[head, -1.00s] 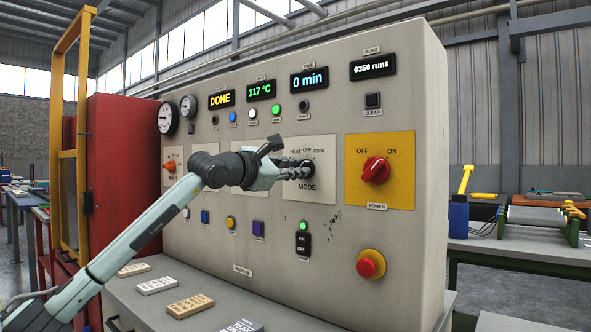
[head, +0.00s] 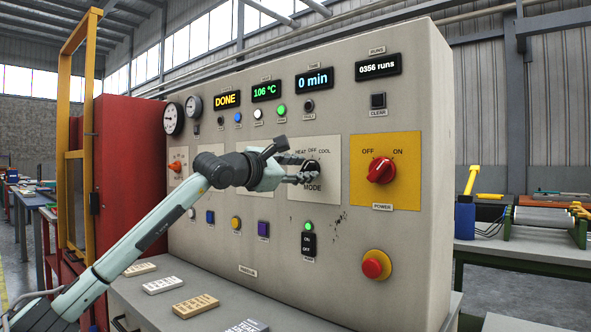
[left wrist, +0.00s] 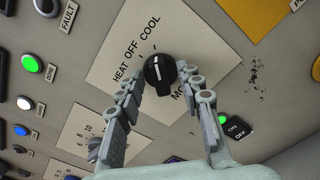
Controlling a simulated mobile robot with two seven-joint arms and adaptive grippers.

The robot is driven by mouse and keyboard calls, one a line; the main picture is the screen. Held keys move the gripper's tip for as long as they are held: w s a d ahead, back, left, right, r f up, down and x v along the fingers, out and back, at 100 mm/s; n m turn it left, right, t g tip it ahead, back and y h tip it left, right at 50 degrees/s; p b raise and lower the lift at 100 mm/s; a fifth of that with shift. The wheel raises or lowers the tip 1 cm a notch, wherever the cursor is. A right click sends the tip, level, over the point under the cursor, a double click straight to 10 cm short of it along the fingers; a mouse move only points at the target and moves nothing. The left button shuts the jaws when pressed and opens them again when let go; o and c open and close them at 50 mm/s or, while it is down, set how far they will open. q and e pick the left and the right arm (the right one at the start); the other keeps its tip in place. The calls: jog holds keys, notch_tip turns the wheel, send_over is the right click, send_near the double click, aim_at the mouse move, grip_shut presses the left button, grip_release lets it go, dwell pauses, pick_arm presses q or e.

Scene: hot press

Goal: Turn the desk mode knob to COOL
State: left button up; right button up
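The black MODE knob (head: 312,167) sits on a cream plate (head: 327,192) marked HEAT, OFF and COOL. My left gripper (head: 301,168) is in front of the plate, just left of the knob in the head view. In the left wrist view its two fingers (left wrist: 158,86) are spread, one on each side of the knob, with gaps showing. The fingers hide part of the knob in the head view. My right gripper is out of view.
The red POWER knob (head: 381,170) is on a yellow plate to the right, above a red stop button (head: 375,264). An ON/OFF switch (head: 308,243) is below the MODE plate. The temperature display (head: 266,91) reads 106 °C. Labelled blocks lie on the desk ledge.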

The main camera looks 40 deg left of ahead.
pick_arm(q)
jog(key=s, duration=1.2)
jog(key=shift+a, duration=0.45)
